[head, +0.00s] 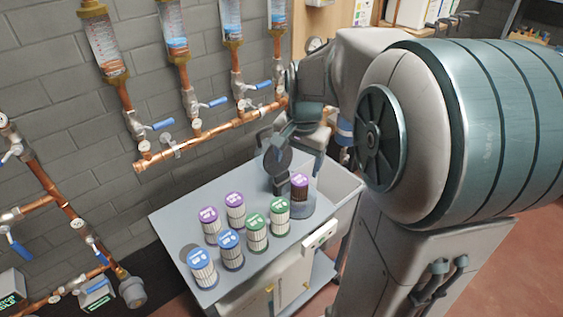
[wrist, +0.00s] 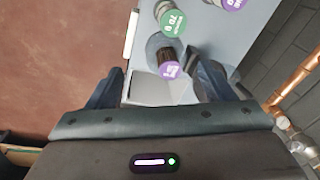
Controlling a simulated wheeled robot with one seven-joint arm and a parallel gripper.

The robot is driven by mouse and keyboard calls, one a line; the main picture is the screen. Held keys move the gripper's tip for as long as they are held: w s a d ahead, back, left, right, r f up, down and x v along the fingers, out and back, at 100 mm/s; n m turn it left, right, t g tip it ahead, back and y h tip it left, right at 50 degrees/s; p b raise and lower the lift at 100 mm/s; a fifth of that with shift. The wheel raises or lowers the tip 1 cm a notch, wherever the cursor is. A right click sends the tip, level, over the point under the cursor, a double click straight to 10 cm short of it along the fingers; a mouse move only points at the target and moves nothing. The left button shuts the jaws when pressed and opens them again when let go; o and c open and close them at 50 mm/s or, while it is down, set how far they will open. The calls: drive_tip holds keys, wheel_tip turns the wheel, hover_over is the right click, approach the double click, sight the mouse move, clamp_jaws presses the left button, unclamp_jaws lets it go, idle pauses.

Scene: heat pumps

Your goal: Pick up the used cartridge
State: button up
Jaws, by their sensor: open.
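The used cartridge (head: 299,189) has a purple top and a dark brown body. It stands at the right end of the grey cart top, apart from the cleaner cartridges. In the wrist view the used cartridge (wrist: 169,69) shows its purple top between my two fingers, beyond their tips or near them; the exact gap is hard to tell. My gripper (head: 298,165) is open, just above and around the cartridge's place in the head view. In the wrist view my gripper (wrist: 155,82) has its fingers spread wide with nothing held.
Several white pleated cartridges with purple, blue and green tops, such as a green one (head: 256,231), stand left on the cart (head: 170,222). One green-topped cartridge (wrist: 172,22) is close to the used one. Copper pipes (head: 210,132) with blue valves run along the wall behind.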

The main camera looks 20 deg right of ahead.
sight(300, 179)
drive_tip(key=w+d+f+m+g, duration=0.1)
drive_tip(key=w+d+f+m, duration=0.55)
drive_tip(key=w, duration=0.35)
wheel_tip(300, 179, down, 8)
drive_tip(key=shift+s+r+p, duration=0.15)
drive_tip(key=shift+r+p, duration=0.05)
drive_tip(key=shift+p, duration=0.35)
drive_tip(key=shift+w+a+f+p, duration=0.15)
drive_tip(key=shift+f+p, duration=0.15)
drive_tip(key=shift+f, duration=0.7)
drive_tip(key=shift+a+f+p, duration=0.2)
drive_tip(key=shift+f+p, duration=0.1)
drive_tip(key=shift+f, duration=0.65)
drive_tip(key=shift+w+a+f+p, duration=0.15)
drive_tip(key=shift+f+p, duration=0.15)
drive_tip(key=shift+f, duration=0.7)
drive_tip(key=c, duration=1.1)
